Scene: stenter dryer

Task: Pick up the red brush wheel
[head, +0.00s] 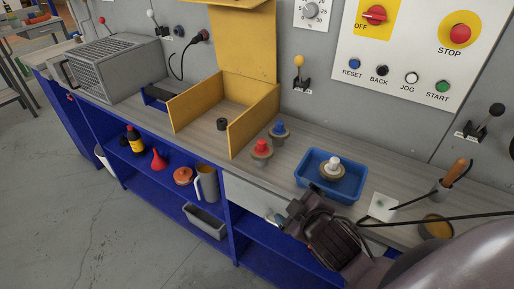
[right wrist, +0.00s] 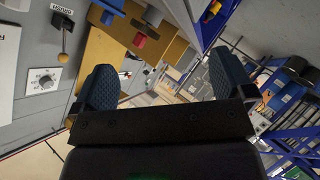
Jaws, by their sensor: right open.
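The red brush wheel (head: 261,149) stands on the worktop with its red knob up, just right of the yellow box. The blue brush wheel (head: 279,132) stands close behind it. A third wheel with a white knob (head: 332,166) sits in the blue tray (head: 347,187). My right gripper (head: 279,214) is in front of the bench edge, below and right of the red wheel, apart from it. In the right wrist view its two fingers (right wrist: 163,84) are spread with nothing between them. My left gripper is not in view.
The yellow box (head: 240,130) has an open lid and holds a small dark ring (head: 222,124). A grey drawer (head: 249,197) is under the worktop. A grey mesh-fronted box (head: 118,70) stands left. A wooden-handled tool (head: 454,172) is right. Shelves below hold a funnel (head: 159,160) and a jug (head: 207,184).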

